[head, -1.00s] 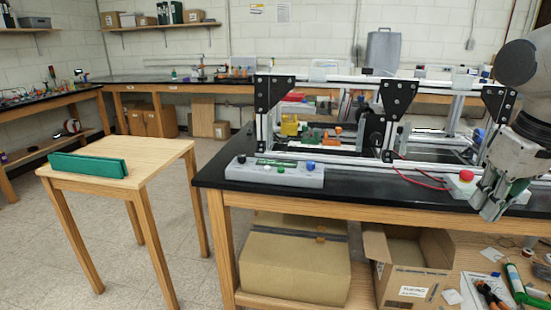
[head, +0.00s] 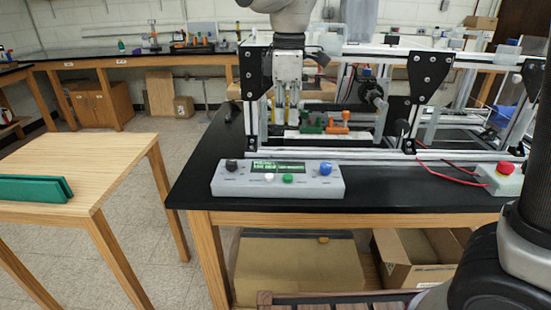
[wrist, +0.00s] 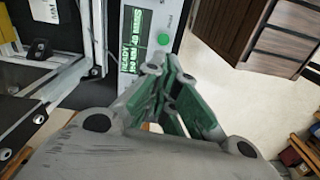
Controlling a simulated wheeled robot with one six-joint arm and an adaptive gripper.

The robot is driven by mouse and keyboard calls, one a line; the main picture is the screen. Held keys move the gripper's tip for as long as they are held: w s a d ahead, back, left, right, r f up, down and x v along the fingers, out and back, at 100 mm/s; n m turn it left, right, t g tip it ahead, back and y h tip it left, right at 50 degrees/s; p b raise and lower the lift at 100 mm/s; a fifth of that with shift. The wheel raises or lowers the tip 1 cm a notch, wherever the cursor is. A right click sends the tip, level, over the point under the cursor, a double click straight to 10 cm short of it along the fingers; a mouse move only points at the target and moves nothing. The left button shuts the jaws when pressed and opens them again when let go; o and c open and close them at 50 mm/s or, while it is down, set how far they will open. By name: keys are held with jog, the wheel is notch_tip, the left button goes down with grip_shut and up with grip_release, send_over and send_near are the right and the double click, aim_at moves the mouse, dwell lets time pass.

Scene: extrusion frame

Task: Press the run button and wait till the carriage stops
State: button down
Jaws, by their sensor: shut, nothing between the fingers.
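The grey control box (head: 225,186) lies at the front left of the black bench and shows a lit green text display (head: 278,166). A green button (head: 288,178) sits on its face, with a white button (head: 269,177), a black knob (head: 231,165) and a blue knob (head: 326,168). My gripper (head: 287,100) hangs behind the box in the head view, before the frame. In the wrist view its closed, empty fingertips (wrist: 156,66) appear just below the green button (wrist: 163,39); contact cannot be told. I cannot tell which part is the carriage.
The extrusion frame (head: 430,78) with black corner plates stands behind the box. A red stop button (head: 505,168) with a red cable is to the right. The bench front beside the box is clear.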

aim_at(287, 176)
jog(key=shift+s+d+n, duration=0.15)
jog(key=shift+s+n, duration=0.05)
jog(key=shift+n, duration=0.3)
notch_tip(287, 176, down, 14)
dwell(0.6)
